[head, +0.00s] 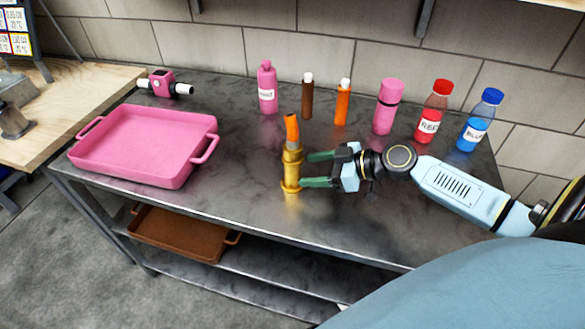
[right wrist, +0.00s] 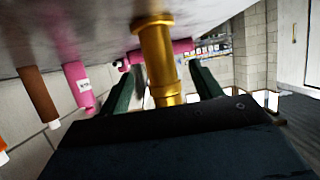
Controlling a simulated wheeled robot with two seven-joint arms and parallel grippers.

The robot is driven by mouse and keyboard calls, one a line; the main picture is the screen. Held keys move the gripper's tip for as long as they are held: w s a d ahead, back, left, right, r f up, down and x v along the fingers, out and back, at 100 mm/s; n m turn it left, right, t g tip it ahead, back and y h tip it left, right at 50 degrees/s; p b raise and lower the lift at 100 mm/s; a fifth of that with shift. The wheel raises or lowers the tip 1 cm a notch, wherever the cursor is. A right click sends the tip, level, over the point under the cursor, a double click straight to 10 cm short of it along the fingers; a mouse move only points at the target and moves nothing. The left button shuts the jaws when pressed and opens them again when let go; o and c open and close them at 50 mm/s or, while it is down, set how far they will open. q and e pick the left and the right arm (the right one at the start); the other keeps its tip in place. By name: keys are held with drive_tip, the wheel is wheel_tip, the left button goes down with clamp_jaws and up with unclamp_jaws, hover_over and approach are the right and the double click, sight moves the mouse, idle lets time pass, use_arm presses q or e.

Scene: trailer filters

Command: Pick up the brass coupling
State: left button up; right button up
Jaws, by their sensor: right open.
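The brass coupling (head: 291,168) stands upright on the dark metal table in the head view, with an orange-tipped piece (head: 292,131) rising from its top. My right gripper (head: 312,170) is open, and its two green fingers reach in from the right, at the coupling's side. In the right wrist view the coupling (right wrist: 158,60) shows between the two fingers (right wrist: 165,85). Whether the fingers touch it I cannot tell. My left gripper is not in view.
A pink tray (head: 185,180) lies to the left on the table (head: 240,220). A pink device (head: 163,83) sits behind it. Along the back stand a pink bottle (head: 267,90), brown and orange tubes, a pink flask (head: 386,108), a red bottle (head: 432,115) and a blue bottle (head: 479,122).

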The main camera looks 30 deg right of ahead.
sight(296, 169)
drive_tip(key=shift+w+a+f, duration=0.1)
drive_tip(key=shift+w+a, duration=0.15)
drive_tip(key=shift+w, duration=0.1)
drive_tip(key=shift+w+a+f, duration=0.1)
drive_tip(key=shift+w+a, duration=0.1)
drive_tip(key=shift+w, duration=0.05)
drive_tip(key=x, duration=0.3)
drive_tip(key=shift+w+a+p, duration=0.1)
drive_tip(key=shift+w+p, duration=0.05)
drive_tip(key=shift+p, duration=0.15)
drive_tip(key=shift+w+a+f, duration=0.2)
drive_tip(key=shift+w+a, duration=0.1)
drive_tip(key=shift+c, duration=0.5)
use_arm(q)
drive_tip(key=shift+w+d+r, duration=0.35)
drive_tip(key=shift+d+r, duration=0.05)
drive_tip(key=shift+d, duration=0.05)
use_arm(e)
drive_tip(key=c, duration=1.1)
